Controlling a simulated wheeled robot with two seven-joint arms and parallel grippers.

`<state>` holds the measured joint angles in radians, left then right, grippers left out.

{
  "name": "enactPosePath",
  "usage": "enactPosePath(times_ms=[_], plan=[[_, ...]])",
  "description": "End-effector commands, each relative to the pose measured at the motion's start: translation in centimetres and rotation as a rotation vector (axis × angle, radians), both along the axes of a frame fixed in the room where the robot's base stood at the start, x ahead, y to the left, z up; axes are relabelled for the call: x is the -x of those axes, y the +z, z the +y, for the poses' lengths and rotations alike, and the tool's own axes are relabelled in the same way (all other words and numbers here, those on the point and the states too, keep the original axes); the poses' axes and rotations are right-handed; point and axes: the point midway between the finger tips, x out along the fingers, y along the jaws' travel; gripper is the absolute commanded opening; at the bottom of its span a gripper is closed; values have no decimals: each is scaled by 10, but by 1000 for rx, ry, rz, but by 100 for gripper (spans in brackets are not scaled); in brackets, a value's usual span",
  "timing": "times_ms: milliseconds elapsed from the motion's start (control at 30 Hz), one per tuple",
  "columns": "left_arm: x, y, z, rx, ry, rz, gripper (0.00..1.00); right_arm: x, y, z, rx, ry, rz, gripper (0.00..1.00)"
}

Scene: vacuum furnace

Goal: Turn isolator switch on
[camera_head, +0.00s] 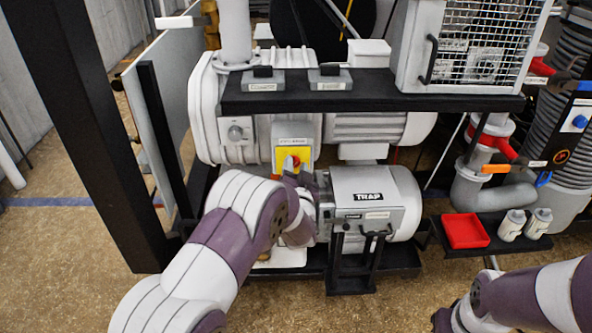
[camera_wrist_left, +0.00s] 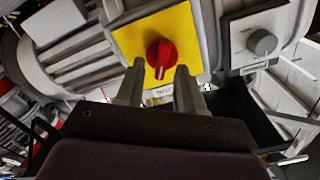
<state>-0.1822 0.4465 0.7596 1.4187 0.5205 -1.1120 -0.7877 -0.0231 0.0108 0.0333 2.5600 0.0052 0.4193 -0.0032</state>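The isolator switch is a red rotary knob on a yellow plate (camera_head: 293,154), set on a light grey box on the pump's front. In the left wrist view the red knob (camera_wrist_left: 160,54) sits in the middle of the yellow plate (camera_wrist_left: 128,38), its ridge near upright. My left gripper (camera_wrist_left: 160,75) is open, with one finger on each side of the knob's lower part; I cannot tell whether they touch it. My right gripper (camera_head: 443,318) is low at the right, mostly hidden.
A grey knob box (camera_head: 237,132) is left of the switch. A dark shelf (camera_head: 370,92) overhangs it. The TRAP unit (camera_head: 367,200) stands close to my left wrist. A red tray (camera_head: 465,231) and two small white bottles (camera_head: 511,225) are at the right. A dark post (camera_head: 90,130) stands left.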

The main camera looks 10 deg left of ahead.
Motion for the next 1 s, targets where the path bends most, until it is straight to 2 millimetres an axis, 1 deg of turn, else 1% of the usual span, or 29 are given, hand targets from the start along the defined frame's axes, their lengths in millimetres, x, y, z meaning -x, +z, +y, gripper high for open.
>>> enactPosePath(times_ms=[67, 167, 300, 400, 533, 600, 700, 1000], plan=[[5, 0, -2, 0, -1, 0, 37, 0, 0, 0, 0, 0, 0, 0], [23, 0, -8, 0, -3, 1, 37, 0, 0, 0, 0, 0, 0, 0], [61, 0, -19, 0, -5, 2, 37, 0, -1, 0, 0, 0, 0, 0], [86, 0, -26, -1, -4, 1, 37, 0, -1, 0, 0, 0, 0, 0], [110, 0, -33, -1, -3, 2, 37, 0, -1, 0, 0, 0, 0, 0], [117, 0, -34, 0, -2, 1, 37, 0, -1, 0, 0, 0, 0, 0], [122, 0, -35, 0, -1, 0, 37, 0, -1, 0, 0, 0, 0, 0], [122, 0, -35, 0, 0, 0, 37, 0, -1, 0, 0, 0, 0, 0]])
